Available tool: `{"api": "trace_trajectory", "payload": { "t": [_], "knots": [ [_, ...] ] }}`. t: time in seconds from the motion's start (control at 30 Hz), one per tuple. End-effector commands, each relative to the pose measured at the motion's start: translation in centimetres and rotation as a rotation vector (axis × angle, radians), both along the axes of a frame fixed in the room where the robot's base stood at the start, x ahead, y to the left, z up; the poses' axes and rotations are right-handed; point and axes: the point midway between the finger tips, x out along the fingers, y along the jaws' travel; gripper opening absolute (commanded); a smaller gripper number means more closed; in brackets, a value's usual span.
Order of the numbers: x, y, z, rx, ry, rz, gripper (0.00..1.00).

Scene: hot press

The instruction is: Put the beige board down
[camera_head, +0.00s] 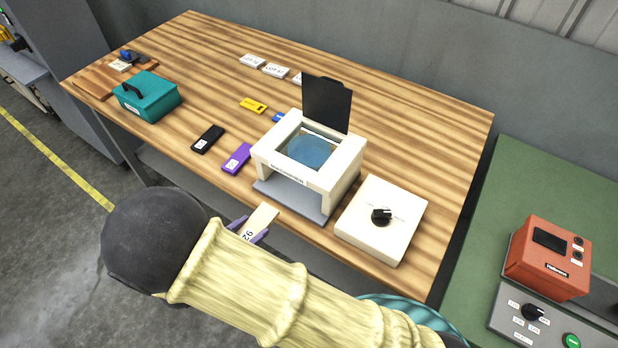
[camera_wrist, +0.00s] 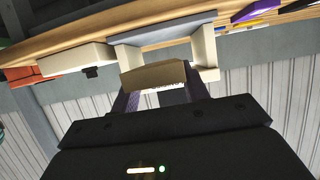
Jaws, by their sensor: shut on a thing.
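The beige board (camera_head: 260,219) is a small flat piece with a dark number on it. My gripper (camera_head: 250,232) is shut on it, in front of the wooden table's near edge and left of the white press frame. In the wrist view the board (camera_wrist: 153,75) sits between the purple fingers of my gripper (camera_wrist: 155,98), tilted, in front of the white press frame (camera_wrist: 207,53). My arm hides part of the gripper in the head view. The board appears apart from the table.
The wooden table (camera_head: 420,115) holds the white press (camera_head: 345,175) with its dark lid raised. A white box with a knob (camera_head: 400,210) stands to its right. A purple block (camera_head: 238,158), a black block (camera_head: 208,139) and a teal box (camera_head: 150,97) lie left. Bare wood shows between them.

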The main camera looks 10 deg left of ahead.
Motion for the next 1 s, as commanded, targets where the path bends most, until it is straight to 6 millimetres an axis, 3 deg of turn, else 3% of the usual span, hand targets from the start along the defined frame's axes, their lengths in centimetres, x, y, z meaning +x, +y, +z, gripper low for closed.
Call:
{"api": "trace_trajectory", "payload": {
  "t": [0.03,0.13,0.57,0.73,1.0],
  "knots": [
    [0.0,0.0,-1.4,0.0,-0.001,0.0,0.2],
    [0.0,0.0,-2.1,0.0,-0.001,0.0,0.2],
    [0.3,-0.1,-1.9,0.0,-0.001,0.0,0.2],
    [2.3,-1.0,-1.8,-0.002,-0.003,-0.004,0.2],
    [7.7,-3.3,-1.7,-0.003,-0.002,-0.004,0.2]
  ]
}}
